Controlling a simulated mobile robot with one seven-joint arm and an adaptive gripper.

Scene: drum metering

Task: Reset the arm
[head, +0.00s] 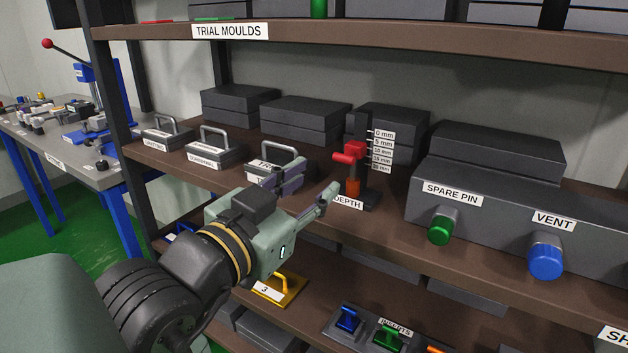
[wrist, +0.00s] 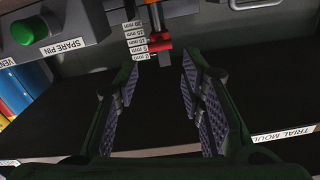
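My gripper (head: 303,192) is open and empty in front of the middle shelf. In the head view its fingers are apart, just left of the depth gauge (head: 354,160) and in front of a handled mould. In the wrist view the two padded fingers (wrist: 160,105) stand wide apart with nothing between them. The depth gauge has a red slider with a knob, an orange part below, and a millimetre scale; its slider (wrist: 164,50) shows beyond the fingers in the wrist view, upside down.
Several handled moulds (head: 216,150) stand left on the middle shelf. A grey box carries the green spare pin knob (head: 440,229) and blue vent knob (head: 546,258). A yellow handled piece (head: 284,290) and coloured inserts (head: 388,338) sit on the lower shelf. A shelf upright (head: 112,100) stands left.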

